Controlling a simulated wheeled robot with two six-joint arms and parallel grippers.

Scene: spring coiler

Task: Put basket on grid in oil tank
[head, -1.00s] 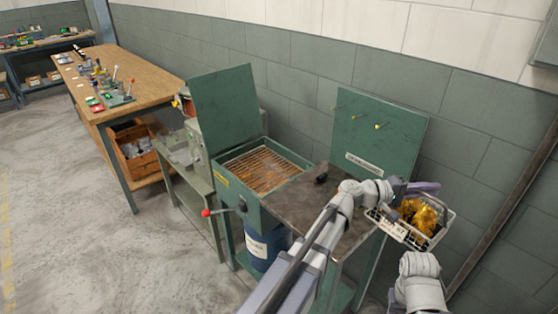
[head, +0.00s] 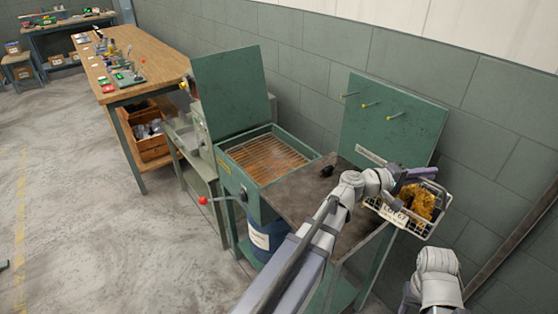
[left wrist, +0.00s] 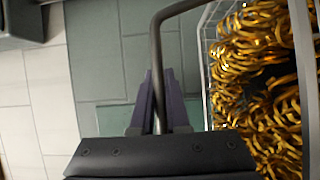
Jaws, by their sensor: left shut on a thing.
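The white wire basket (head: 392,214) is full of gold-coloured coiled parts (head: 417,203) and carries a white label. It hangs in the air past the right edge of the steel bench top. My left gripper (head: 418,173) is shut on the basket's handle; in the left wrist view the dark handle (left wrist: 156,60) runs between the two fingers (left wrist: 158,105), with the coils (left wrist: 258,85) at the right. The oil tank (head: 225,165) is a green box with its lid (head: 233,95) raised. A brownish grid (head: 267,157) lies inside it, bare. My right arm shows at lower right; its gripper is out of view.
A steel bench top (head: 315,195) lies between the tank and the basket, with a small dark object (head: 327,170) on it. A green back panel with pegs (head: 392,120) stands behind. A red-knobbed lever (head: 203,200) sticks out at the tank's front. A blue drum (head: 265,238) stands below.

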